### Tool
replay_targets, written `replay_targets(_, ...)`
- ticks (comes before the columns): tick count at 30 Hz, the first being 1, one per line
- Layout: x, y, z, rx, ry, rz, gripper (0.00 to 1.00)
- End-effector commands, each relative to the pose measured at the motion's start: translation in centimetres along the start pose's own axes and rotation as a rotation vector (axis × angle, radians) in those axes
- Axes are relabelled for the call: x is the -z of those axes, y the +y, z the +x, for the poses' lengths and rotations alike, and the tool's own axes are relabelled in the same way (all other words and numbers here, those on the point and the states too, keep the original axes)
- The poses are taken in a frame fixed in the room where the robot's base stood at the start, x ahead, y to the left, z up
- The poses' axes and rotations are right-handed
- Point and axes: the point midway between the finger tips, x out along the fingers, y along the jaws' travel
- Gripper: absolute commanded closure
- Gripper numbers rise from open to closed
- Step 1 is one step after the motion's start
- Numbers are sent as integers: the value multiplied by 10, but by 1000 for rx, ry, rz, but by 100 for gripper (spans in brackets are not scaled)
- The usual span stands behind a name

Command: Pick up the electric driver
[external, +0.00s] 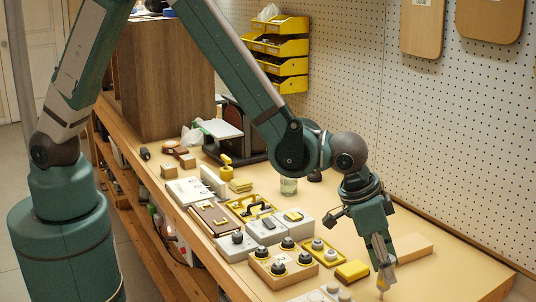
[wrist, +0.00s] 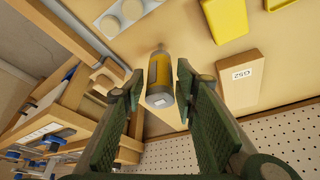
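The electric driver appears to be the yellow and grey cylindrical body (wrist: 160,77) in the wrist view, with a small white label on its near end. In the external view only a small yellowish patch (external: 384,283) shows by my fingertips, partly hidden. My gripper (external: 383,272) points down at the right front of the bench. In the wrist view my gripper (wrist: 157,90) has one finger on each side of the driver. The fingers look parted, with a narrow gap on each side. I cannot tell whether the driver stands or lies.
A light wooden block (external: 407,247) lies behind my gripper. A yellow block (external: 352,271) and a pale block with round knobs (external: 323,294) are to its left. Several trays and boxes crowd the bench further left. The bench (external: 450,275) is clear to the right.

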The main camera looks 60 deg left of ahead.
Motion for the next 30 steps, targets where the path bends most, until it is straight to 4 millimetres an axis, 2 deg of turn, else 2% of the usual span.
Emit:
replay_targets(1, 0, 0, 0, 0, 0, 0, 78)
replay_targets(5, 0, 0, 0, 0, 0, 0, 96)
replay_targets(6, 0, 0, 0, 0, 0, 0, 96)
replay_targets(20, 3, 0, -8, 0, 0, 0, 96)
replay_targets(30, 17, 0, -42, 0, 0, 0, 96)
